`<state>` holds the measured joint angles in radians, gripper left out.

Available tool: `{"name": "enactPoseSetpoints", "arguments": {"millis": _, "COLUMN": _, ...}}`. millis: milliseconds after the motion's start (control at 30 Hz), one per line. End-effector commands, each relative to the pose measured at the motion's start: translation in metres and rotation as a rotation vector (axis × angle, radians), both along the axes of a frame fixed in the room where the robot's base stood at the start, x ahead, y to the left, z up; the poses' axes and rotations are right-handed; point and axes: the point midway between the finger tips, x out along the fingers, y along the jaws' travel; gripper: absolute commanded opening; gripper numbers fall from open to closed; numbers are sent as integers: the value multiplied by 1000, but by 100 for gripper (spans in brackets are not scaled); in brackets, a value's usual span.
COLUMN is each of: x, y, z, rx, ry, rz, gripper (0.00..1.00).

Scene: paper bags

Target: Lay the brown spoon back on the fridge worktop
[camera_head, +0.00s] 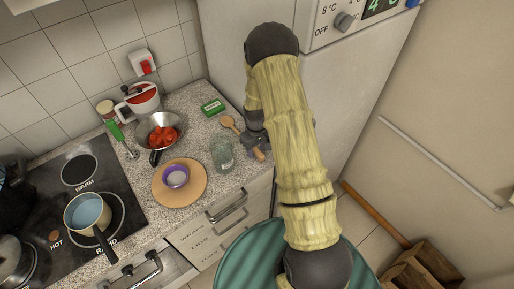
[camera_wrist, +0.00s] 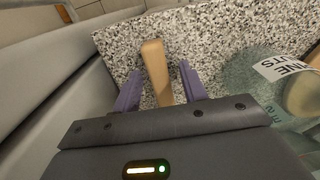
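The brown spoon (camera_head: 228,121) lies on the speckled worktop (camera_head: 205,96) beside the fridge (camera_head: 230,45), its bowl showing in the head view. Its handle runs toward my gripper (camera_head: 256,148), and my arm hides part of it. In the wrist view, the handle (camera_wrist: 156,66) lies between the two purple fingers of my gripper (camera_wrist: 160,76). The fingers are apart, with a gap on each side of the handle.
A glass jar (camera_head: 222,154) stands close to my gripper, and shows large at right in the wrist view (camera_wrist: 255,85). A green box (camera_head: 213,107), a pan with red food (camera_head: 160,126) and a round board (camera_head: 194,192) are nearby. The fridge side borders the worktop.

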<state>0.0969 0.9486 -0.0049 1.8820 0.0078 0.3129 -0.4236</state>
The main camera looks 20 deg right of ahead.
Motion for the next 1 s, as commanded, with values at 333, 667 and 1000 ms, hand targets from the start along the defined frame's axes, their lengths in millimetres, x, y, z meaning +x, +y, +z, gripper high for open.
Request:
{"name": "enactPoseSetpoints", "arguments": {"millis": 333, "x": 1, "y": -3, "z": 8, "rx": 0, "ry": -2, "rz": -6, "gripper": 43}}
{"name": "enactPoseSetpoints", "arguments": {"millis": 667, "x": 1, "y": -2, "z": 51, "rx": -1, "ry": -4, "rz": -4, "gripper": 43}}
{"name": "enactPoseSetpoints", "arguments": {"millis": 1000, "x": 1, "y": -1, "z": 105, "rx": -1, "ry": -3, "rz": -2, "gripper": 43}}
